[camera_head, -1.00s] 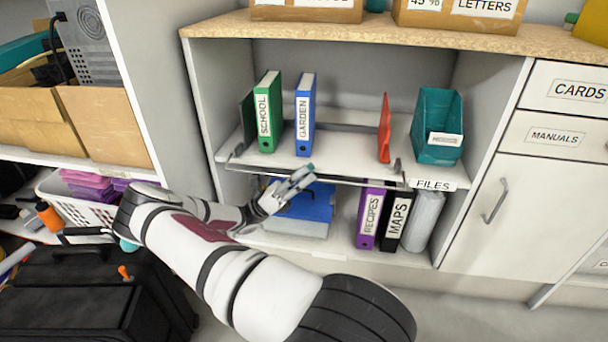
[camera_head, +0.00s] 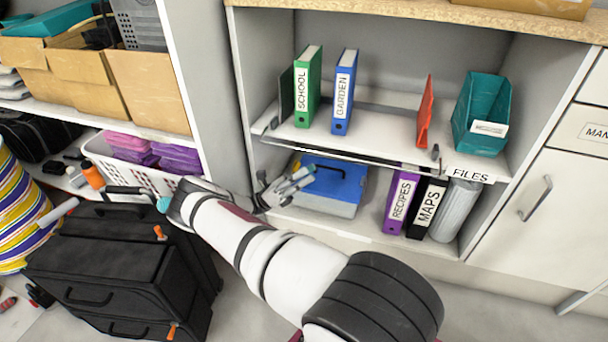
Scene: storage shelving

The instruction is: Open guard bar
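The guard bar (camera_head: 350,152) is a thin metal rod along the front edge of the middle shelf. It runs low at the shelf's lip, in front of and below the standing binders, with a small dark end bracket (camera_head: 435,152) at the right. My gripper (camera_head: 306,177) is below the bar's left part, in front of a blue-lidded box on the lower shelf. It looks apart from the bar. Its fingers are small and partly merge with the box behind, so their opening is unclear. Nothing is visibly held.
The middle shelf (camera_head: 385,127) holds a green binder (camera_head: 307,88), a blue binder (camera_head: 344,92), a red divider (camera_head: 425,112) and a teal file holder (camera_head: 483,115). Below are the blue-lidded box (camera_head: 335,185) and several more files. Black cases (camera_head: 110,265) stand at lower left.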

